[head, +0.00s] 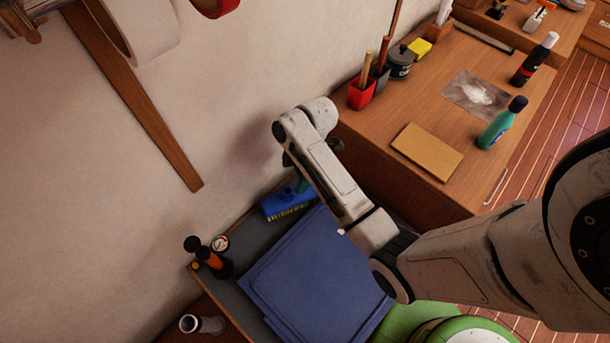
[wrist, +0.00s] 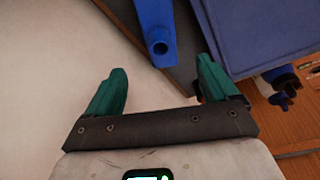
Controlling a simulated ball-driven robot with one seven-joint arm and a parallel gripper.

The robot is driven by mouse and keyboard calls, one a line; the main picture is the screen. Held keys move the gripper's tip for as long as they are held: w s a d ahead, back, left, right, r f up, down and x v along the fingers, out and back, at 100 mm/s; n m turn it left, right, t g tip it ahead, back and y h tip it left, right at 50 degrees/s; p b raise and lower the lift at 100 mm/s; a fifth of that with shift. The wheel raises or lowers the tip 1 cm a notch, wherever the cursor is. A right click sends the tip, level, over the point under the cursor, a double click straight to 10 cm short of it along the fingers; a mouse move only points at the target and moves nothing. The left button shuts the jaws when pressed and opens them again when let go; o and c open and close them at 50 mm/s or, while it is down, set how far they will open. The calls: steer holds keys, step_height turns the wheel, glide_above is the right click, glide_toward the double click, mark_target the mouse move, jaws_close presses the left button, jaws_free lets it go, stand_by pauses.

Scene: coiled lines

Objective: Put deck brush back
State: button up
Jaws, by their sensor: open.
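The deck brush (head: 287,202) has a blue head and yellow bristles. It lies on the dark grey surface by the wall, left of my arm in the head view. In the wrist view its blue body with a round socket (wrist: 160,40) reaches in from the top, just beyond my fingertips. In the head view the gripper is mostly hidden behind my arm, close above the brush. I cannot tell whether a finger touches it.
A large blue folded piece (head: 318,275) lies beside the brush. A black-and-orange item (head: 207,258) and a gauge (head: 220,243) are to the left.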

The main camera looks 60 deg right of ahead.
steer(key=s+a+r+m+h, duration=0.1)
steer(key=s+a+r+m, duration=0.2)
steer(key=s+m, duration=0.3)
steer(key=s+a+r+m+h, duration=0.1)
steer(key=s+a+r+m, duration=0.2)
steer(key=s+a+m, duration=0.3)
steer(key=s, duration=0.5)
steer(key=shift+g+h, duration=0.4)
